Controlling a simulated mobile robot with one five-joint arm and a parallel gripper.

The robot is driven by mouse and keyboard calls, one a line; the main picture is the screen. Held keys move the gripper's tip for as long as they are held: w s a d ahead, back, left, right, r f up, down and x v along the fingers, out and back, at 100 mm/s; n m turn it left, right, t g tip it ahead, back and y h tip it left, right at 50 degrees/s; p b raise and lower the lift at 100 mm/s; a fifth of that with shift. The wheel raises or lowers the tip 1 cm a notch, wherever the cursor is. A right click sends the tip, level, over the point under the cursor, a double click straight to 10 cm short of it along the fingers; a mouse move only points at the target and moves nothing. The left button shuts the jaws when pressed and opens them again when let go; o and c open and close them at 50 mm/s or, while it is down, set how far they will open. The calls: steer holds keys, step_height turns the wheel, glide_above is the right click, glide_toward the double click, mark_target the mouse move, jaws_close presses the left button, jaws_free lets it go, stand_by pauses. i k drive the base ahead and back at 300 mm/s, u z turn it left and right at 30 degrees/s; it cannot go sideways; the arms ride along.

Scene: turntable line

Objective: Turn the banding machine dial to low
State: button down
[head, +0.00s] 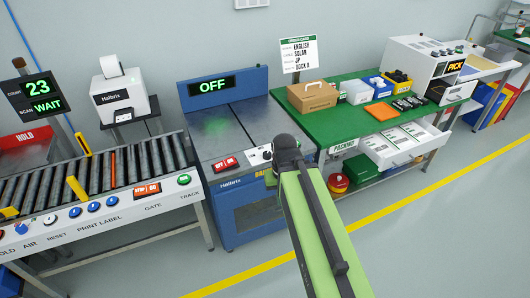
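The blue banding machine (243,200) stands in the middle of the head view, with a display (212,86) that reads OFF. On its front right is a small white panel (256,159) with a small dark dial (267,155). The dial's markings are too small to read. Red lit buttons (224,163) sit to the left of the panel. My green arm reaches up from the bottom, and its dark end with my gripper (284,150) is at the right of the dial. It hides part of the machine's front right corner. The fingers do not show clearly, nor whether they touch the dial.
A roller conveyor (140,163) with a button panel stands at the left, below a screen (38,97) reading 23 and WAIT. A green packing table (350,128) with a cardboard box (312,95) and an open drawer (405,146) stands at the right. The floor in front is clear.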

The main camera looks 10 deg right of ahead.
mark_target(267, 155)
steer(key=i, duration=0.95)
steer(key=z, duration=0.4)
steer(key=k, duration=0.85)
steer(key=u, duration=0.25)
steer(key=i, duration=0.5)
